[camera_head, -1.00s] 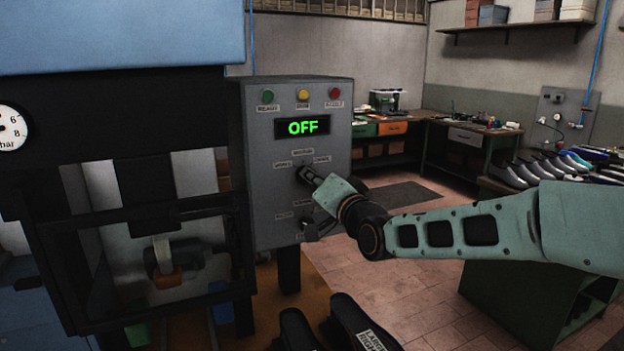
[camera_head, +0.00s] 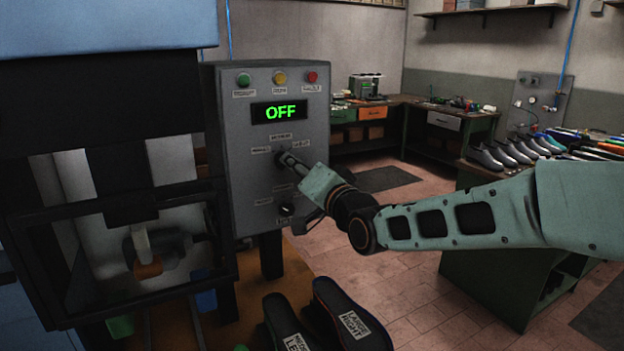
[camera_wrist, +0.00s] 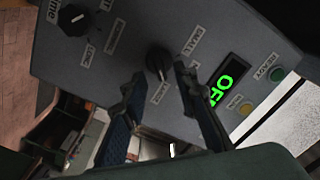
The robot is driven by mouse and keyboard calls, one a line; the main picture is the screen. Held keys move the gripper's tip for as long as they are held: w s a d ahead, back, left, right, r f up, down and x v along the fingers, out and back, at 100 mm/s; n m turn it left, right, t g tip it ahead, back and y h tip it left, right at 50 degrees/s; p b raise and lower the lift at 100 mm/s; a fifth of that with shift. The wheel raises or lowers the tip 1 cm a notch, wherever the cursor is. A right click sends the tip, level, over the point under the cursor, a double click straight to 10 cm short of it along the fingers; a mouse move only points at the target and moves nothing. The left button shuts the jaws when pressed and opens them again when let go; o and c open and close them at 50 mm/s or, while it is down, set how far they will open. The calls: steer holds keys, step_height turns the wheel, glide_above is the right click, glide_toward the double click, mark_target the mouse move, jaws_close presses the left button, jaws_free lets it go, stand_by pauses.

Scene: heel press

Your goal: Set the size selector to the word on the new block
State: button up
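The size selector is a dark knob (camera_head: 281,157) on the grey control box (camera_head: 240,190). Small labels sit above, left and right of it, the top one seeming to read MEDIUM. In the wrist view the knob (camera_wrist: 157,62) lies between my fingertips; a pale mark on it faces the lower label, whose word I cannot read surely. My gripper (camera_wrist: 158,75) is open, its fingers on either side of the knob; contact is unclear. In the head view it (camera_head: 286,160) is mostly hidden by my wrist.
A second knob (camera_head: 287,210) sits below the selector. The display (camera_head: 280,112) reads OFF, under green, yellow and red lamps. The press frame (camera_head: 120,310) stands at the left. A bench with shoes (camera_head: 510,150) is at the right.

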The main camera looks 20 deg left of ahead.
steer(key=v, duration=0.9)
steer(key=shift+w, duration=0.1)
stand_by(0.3)
